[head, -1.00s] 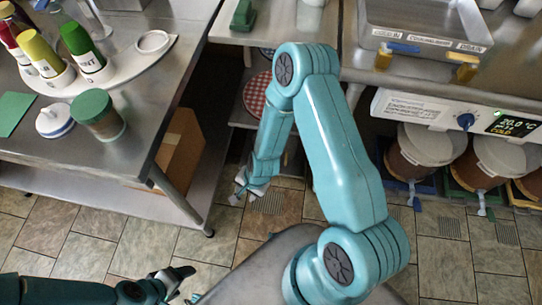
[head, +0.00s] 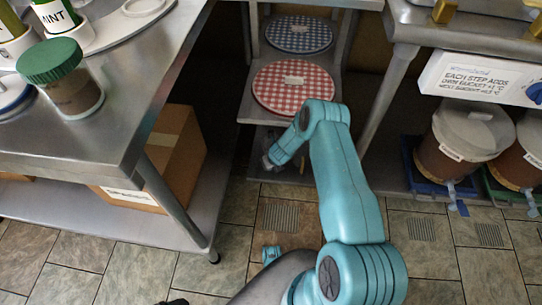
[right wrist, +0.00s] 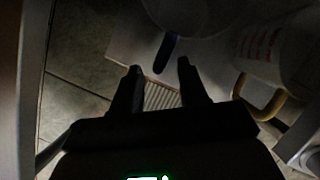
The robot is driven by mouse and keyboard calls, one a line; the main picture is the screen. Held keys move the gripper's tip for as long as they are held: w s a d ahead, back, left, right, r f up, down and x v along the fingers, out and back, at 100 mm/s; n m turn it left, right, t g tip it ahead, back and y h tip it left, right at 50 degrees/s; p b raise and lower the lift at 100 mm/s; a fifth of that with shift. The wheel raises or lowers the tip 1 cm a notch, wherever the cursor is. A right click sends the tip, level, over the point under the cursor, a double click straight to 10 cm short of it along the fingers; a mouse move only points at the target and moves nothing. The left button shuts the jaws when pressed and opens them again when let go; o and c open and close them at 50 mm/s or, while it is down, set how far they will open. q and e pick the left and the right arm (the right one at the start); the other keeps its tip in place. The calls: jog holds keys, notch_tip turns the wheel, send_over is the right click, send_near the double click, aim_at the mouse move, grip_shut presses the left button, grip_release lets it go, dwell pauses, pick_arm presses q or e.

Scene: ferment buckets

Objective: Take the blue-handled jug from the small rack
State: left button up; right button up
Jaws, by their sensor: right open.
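The small rack (head: 246,112) stands between the two counters, its bottom level dark in the head view. My right gripper (head: 268,162) reaches into that low level, and the jugs there cannot be made out from the head. In the right wrist view the open right gripper (right wrist: 160,70) faces a dark blue handle (right wrist: 167,52), which lies just beyond and between the fingertips, not gripped. The handle belongs to a pale jug (right wrist: 190,15), cut off by the top edge. Only a dark tip, perhaps my left gripper (head: 175,301), shows at the bottom edge.
A pale jug with a yellow handle (right wrist: 266,104) stands close to the right of my right gripper. A red checkered disc (head: 293,88) lies on the shelf above. A cardboard box (head: 165,160) sits under the left counter, and buckets (head: 462,140) stand at right.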

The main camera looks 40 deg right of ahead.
jog(key=shift+w+d+f, duration=0.1)
jog(key=shift+w+f, duration=0.1)
jog(key=shift+f, duration=0.4)
pick_arm(q)
jog(key=shift+f, duration=0.2)
jog(key=shift+s, duration=0.1)
pick_arm(e)
grip_shut()
jog(key=shift+r, duration=0.15)
